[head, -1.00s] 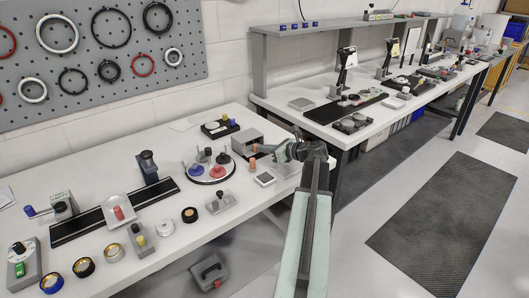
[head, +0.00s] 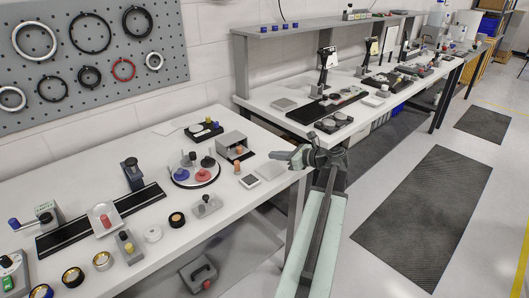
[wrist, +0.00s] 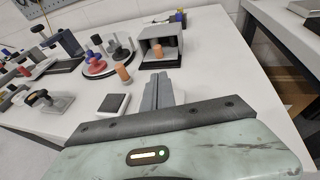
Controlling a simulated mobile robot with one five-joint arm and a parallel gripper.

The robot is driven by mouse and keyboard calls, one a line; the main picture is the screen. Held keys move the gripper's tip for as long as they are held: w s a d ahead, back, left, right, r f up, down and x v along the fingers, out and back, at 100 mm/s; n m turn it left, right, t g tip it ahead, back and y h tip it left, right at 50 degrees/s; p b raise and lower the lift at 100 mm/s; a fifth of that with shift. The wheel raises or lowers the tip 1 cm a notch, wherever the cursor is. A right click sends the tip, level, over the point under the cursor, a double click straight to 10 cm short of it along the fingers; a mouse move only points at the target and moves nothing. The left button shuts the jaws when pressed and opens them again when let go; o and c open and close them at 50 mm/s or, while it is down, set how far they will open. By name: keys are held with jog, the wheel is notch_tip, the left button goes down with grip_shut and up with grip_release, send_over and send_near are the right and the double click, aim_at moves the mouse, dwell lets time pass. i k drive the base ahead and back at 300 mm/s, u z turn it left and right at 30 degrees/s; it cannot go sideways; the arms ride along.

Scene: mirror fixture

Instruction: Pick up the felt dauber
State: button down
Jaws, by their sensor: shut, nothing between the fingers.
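I cannot tell for certain which object is the felt dauber. An upright orange-tan cylinder (head: 238,168) stands on the bench in front of a grey open-fronted box (head: 228,140); it also shows in the wrist view (wrist: 124,75). A second orange-tan piece (wrist: 156,53) is inside the box. A round tray (head: 178,181) to the left holds blue, red and dark discs with knobs. My gripper (head: 277,155) is shut and empty at the bench's right end, right of the box and apart from it. In the wrist view its fingers (wrist: 162,80) point toward the box.
A small dark-topped square pad (head: 249,181) lies near the bench's front edge. A black-topped block (head: 206,205) and several jars and fixtures stand further left. A second bench (head: 290,100) stands beyond a gap on the right.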

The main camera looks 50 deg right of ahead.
aim_at(237, 171)
jog(key=u, duration=0.05)
jog(key=k, duration=1)
jog(key=z, duration=0.05)
